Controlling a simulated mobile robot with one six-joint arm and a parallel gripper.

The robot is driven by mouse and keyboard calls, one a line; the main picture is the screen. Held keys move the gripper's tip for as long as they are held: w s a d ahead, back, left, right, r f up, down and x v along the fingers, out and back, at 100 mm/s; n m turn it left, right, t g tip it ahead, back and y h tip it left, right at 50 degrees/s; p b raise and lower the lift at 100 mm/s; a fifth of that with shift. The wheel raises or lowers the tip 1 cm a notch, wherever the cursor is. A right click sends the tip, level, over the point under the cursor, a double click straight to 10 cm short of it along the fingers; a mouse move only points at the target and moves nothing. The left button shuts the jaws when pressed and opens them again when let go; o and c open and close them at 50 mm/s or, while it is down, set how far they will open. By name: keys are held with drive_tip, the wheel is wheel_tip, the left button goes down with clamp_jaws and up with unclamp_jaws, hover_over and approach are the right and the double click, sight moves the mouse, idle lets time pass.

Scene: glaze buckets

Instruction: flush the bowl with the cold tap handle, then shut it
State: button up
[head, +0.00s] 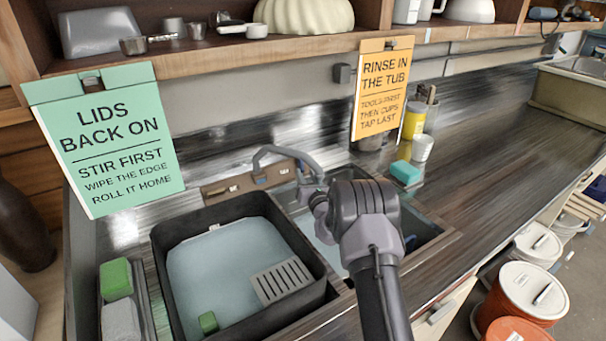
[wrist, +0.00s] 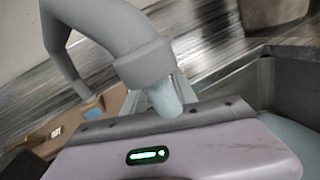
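A grey curved tap (head: 285,155) rises behind the sink; its spout (wrist: 140,62) fills the upper middle of the wrist view. A pale blue stream (wrist: 165,97) shows under the spout mouth, so water seems to run. The sink bowl (head: 437,232) is partly hidden by my arm, with pale blue inside. My gripper (head: 318,196) is close by the spout. Its fingertips are hidden, so its opening is unclear.
A dark tub (head: 165,290) with pale blue liquid and a slotted grey plate (head: 282,281) stands left of my arm. Hanging signs (head: 105,140) (head: 381,90) flank the tap.

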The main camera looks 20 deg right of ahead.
sight(302, 168)
drive_tip(key=w+b, duration=0.1)
drive_tip(key=w, duration=0.3)
drive_tip(key=shift+d, duration=0.15)
drive_tip(key=shift+c, duration=0.4)
clamp_jaws()
drive_tip(key=shift+a+r+m+h+p, duration=0.2)
drive_tip(key=shift+r+m+h+p, duration=0.05)
drive_tip(key=shift+m+h+p, duration=0.5)
drive_tip(key=shift+f+m, duration=0.1)
drive_tip(key=shift+m, duration=0.15)
drive_tip(key=shift+f+g+h, duration=0.1)
drive_tip(key=shift+g+h, duration=0.2)
drive_tip(key=shift+h, duration=0.05)
